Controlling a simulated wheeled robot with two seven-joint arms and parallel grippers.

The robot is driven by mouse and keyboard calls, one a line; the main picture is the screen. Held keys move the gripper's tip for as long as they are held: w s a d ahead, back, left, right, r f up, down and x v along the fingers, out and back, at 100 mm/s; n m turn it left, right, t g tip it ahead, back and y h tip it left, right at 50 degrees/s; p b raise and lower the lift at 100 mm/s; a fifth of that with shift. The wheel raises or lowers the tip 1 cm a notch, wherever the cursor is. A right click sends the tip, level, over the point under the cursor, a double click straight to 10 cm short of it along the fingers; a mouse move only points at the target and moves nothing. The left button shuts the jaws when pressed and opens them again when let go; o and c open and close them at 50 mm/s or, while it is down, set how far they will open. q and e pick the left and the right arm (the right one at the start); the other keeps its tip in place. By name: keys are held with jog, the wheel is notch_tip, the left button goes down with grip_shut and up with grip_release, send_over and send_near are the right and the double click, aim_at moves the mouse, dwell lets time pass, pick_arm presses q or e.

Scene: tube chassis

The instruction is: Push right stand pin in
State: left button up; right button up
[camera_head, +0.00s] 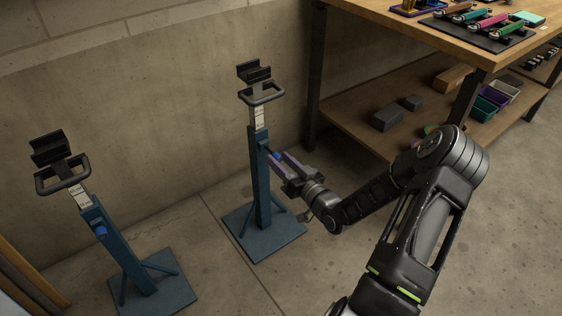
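The right stand (260,185) is a blue upright post on a square blue base plate, with a grey handle and a dark cradle on top. Its blue pin (277,155) sticks out on the right side of the post, near the top of the blue part. My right gripper (279,157) is at this pin, with its two purplish fingers on either side of it. I cannot tell whether the fingers press on the pin or stand clear of it, nor how deep the pin sits. My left gripper is out of view.
A similar left stand (118,245) with a blue pin (101,231) stands at the lower left. A wooden workbench (400,30) with a lower shelf (360,125) is at the upper right. A concrete wall (150,110) is behind the stands. Floor between the stands is clear.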

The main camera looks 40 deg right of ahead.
grip_shut()
